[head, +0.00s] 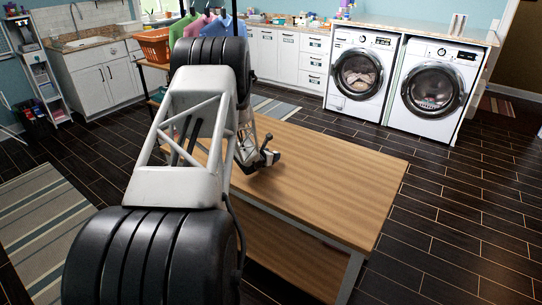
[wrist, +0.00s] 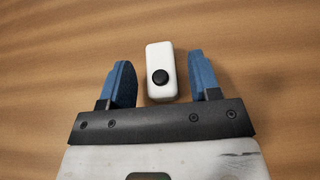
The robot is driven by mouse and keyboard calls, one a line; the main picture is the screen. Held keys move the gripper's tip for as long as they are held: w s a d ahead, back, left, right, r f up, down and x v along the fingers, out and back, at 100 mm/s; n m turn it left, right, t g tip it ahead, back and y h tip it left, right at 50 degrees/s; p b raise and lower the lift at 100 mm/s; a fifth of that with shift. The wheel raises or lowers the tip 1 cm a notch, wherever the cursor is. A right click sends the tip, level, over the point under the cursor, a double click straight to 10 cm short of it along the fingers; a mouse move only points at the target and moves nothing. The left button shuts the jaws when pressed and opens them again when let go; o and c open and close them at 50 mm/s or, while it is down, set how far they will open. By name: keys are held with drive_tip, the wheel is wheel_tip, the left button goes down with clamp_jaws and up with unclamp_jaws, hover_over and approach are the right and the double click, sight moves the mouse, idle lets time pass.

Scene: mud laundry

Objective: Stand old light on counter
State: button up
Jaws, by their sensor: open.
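A small white block with rounded edges and a round black button, which looks like the old light (wrist: 161,60), is on the wooden surface in the wrist view. Its button faces the camera; I cannot tell its height or whether it stands or lies. My gripper (wrist: 165,78) is open, with a blue finger on each side of the block and a gap on both sides. In the head view my gripper (head: 262,157) is low over the wooden counter (head: 335,175). The light cannot be made out clearly there.
The counter's right part is clear. A lower wooden shelf (head: 285,255) shows beneath it. An orange basket (head: 154,46) and hanging clothes (head: 208,27) are behind my arm. Two washing machines (head: 362,72) stand at the back right under a worktop.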

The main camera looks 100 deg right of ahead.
drive_tip(key=shift+r, duration=0.2)
drive_tip(key=shift+v, duration=6)
drive_tip(key=shift+o, duration=0.4)
drive_tip(key=shift+d, duration=0.1)
